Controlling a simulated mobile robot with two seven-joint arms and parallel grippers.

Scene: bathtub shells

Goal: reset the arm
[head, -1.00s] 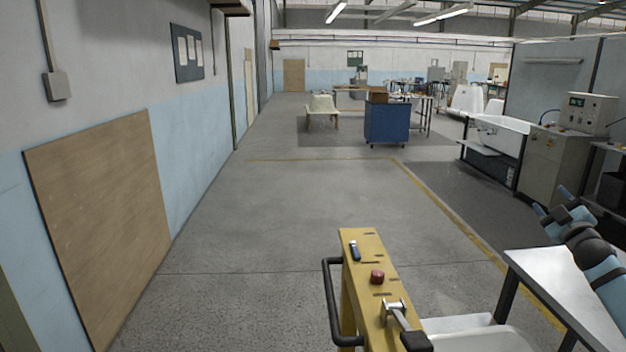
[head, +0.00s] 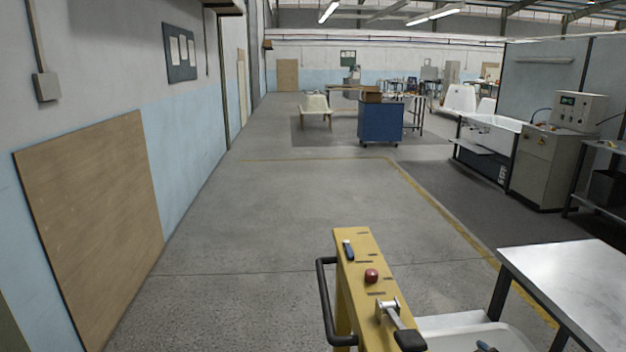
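Neither of my grippers shows in the head view. A small dark piece (head: 485,347) shows at the bottom edge over a white tub-like surface (head: 462,334); I cannot tell whether it is part of my arm. The bare metal-topped table (head: 575,275) at the lower right has no arm over it.
A yellow stand (head: 358,258) with a red knob (head: 371,276), a lever and a black handle is close in front. A blue cart (head: 381,122) stands farther back. A wooden panel (head: 95,225) is on the left wall. The middle floor is clear.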

